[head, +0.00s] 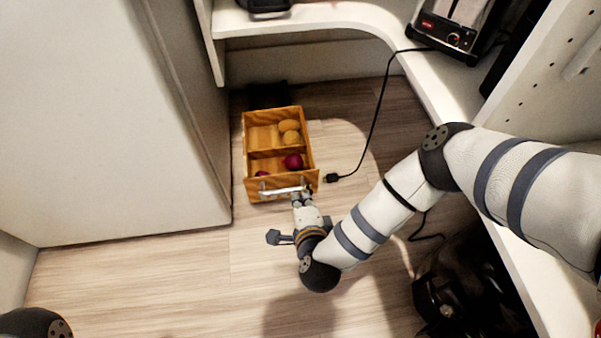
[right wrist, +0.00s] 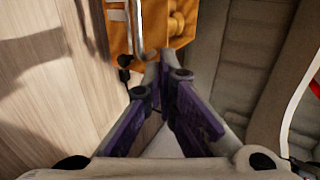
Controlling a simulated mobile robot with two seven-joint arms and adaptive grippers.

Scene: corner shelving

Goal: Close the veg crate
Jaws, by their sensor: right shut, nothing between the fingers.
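The veg crate (head: 247,130) is an orange wooden box with a divider, low near the floor at the back, its open top showing. Yellow-brown round vegetables (head: 289,131) lie in its back compartment and dark red ones (head: 293,161) in its front compartment. A silver bar handle (head: 283,190) runs along its front. My right gripper (head: 301,196) is shut and empty at the right part of the crate's front, by the handle. In the right wrist view its fingertips (right wrist: 166,62) are close to the crate (right wrist: 120,35); contact cannot be told. My left gripper is out of view.
A white cabinet side (head: 110,120) stands left of the crate. A curved white shelf (head: 310,18) runs above and behind it. A black cable with a plug (head: 332,178) hangs just right of the crate, from a toaster (head: 452,30). Dark objects (head: 470,290) lie lower right. The front floor is clear.

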